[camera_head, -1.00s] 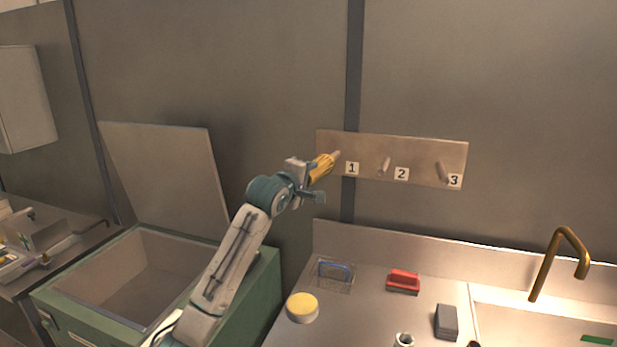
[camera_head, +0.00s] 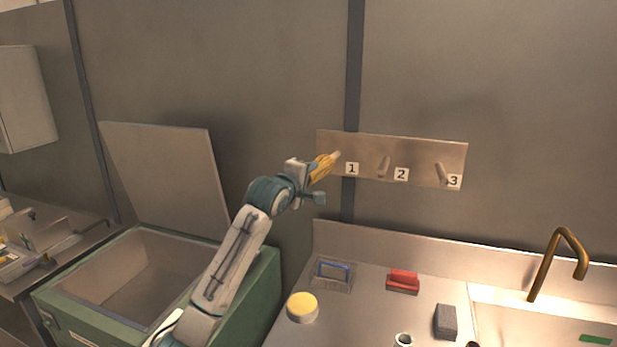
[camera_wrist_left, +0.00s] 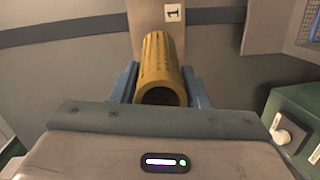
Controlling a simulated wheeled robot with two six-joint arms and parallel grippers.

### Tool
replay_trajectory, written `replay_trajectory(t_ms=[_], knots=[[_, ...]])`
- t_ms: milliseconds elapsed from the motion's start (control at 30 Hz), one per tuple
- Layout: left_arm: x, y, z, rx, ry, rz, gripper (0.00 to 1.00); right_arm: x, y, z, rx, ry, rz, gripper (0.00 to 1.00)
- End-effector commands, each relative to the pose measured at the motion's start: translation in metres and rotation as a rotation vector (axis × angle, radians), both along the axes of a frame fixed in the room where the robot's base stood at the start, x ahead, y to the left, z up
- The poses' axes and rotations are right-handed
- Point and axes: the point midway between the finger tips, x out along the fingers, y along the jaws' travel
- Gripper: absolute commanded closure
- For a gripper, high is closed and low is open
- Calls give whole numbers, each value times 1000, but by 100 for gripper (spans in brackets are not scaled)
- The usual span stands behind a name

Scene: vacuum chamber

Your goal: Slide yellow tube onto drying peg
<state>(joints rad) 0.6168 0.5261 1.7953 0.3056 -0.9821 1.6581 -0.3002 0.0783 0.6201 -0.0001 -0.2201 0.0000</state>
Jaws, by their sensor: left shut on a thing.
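The yellow ribbed tube (camera_head: 322,169) is held in my left gripper (camera_head: 309,181) in front of the pegboard (camera_head: 425,148), tilted with its far end up at the peg marked 1. A pale bit of that peg (camera_head: 337,154) shows at the tube's far end. I cannot tell how far the tube is around the peg. In the left wrist view, the tube (camera_wrist_left: 160,68) sits between the two blue fingers, its open near end facing me. Peg 2 (camera_head: 384,166) and peg 3 (camera_head: 441,174) are bare. My right gripper is not in view.
An open green chest (camera_head: 262,290) with a raised lid (camera_head: 170,175) stands below left. The counter holds a yellow-topped round tub (camera_head: 302,308), a red brush (camera_head: 403,281), a dark block (camera_head: 446,322) and a brass tap (camera_head: 545,265). Space around the pegboard is clear.

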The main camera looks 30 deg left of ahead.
Motion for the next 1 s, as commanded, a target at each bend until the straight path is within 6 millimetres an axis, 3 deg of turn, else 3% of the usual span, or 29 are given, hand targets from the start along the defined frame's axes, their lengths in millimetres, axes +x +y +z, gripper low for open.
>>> replay_trajectory(t_ms=[1000], knots=[[39, 10, -4, -1, -1, 0, 100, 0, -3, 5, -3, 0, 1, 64]])
